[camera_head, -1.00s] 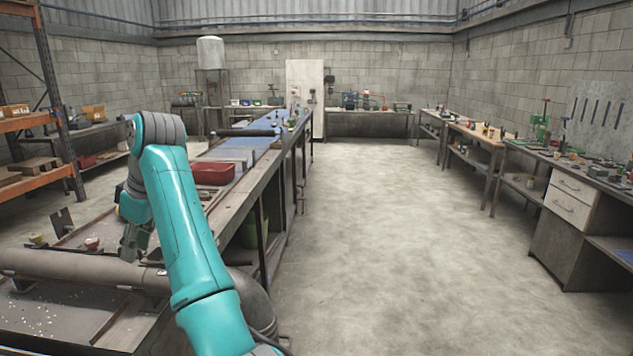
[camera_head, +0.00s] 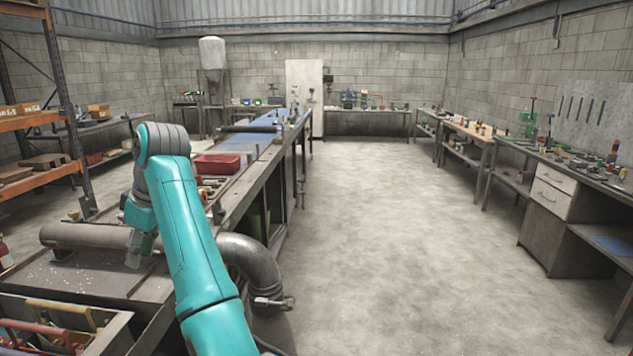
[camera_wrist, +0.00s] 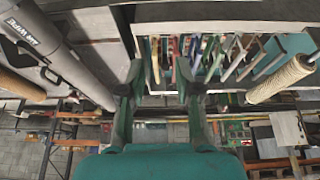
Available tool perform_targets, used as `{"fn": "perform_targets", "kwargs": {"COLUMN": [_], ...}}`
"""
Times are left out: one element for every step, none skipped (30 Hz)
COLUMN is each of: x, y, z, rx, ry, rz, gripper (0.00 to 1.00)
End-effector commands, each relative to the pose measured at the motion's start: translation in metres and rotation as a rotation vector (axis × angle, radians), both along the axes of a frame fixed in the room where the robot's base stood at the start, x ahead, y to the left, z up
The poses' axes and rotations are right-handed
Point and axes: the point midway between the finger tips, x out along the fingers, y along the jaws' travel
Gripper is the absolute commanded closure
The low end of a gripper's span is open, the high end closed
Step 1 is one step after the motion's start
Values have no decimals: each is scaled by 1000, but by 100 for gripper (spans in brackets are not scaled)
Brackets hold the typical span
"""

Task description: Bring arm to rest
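My teal arm rises from the bottom of the head view, bends at the elbow and hangs down on its left side. My gripper (camera_head: 138,250) is small there, near the grey pipe on the left bench. In the wrist view my gripper (camera_wrist: 158,75) shows two green fingers spread apart with nothing between them, so it is open. A rack of several coloured tools lies beyond the fingertips in that view. I cannot tell whether the gripper touches anything.
A grey pipe (camera_head: 85,235) lies across the bench, and a curved pipe elbow (camera_head: 255,265) juts past its right edge. A red tray (camera_head: 217,165) sits farther along. A tool bin (camera_head: 60,325) is at lower left. The floor (camera_head: 390,240) to the right is clear.

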Motion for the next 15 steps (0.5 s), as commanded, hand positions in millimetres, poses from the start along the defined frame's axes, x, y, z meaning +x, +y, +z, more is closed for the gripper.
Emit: {"fn": "perform_targets", "kwargs": {"x": [2,3,4,6,7,9,11,13,15,17,19,21,23,25,27], "y": [-1,-1,-2,-3,-4,-6,-7,-8,-10,-12,-13,-15,-17,-20,-23], "z": [-8,-11,-15,-20,-25,-31,-37,-43,-50,-57,-63,-73,-81,-88,-101], "rx": [2,4,7,8,10,13,15,18,20,23,26,30,33,38,42], "ry": [1,-1,-2,-3,-4,-5,-6,-8,-9,-11,-13,-16,-17,-19,-21], "rz": [-7,-12,-19,-25,-32,-40,-48,-55,-65,-73,-82,-95,-105,-115,-132], "gripper": [67,67,67,67,67,67,67,67,67,67,67,67,67,67,67]}}
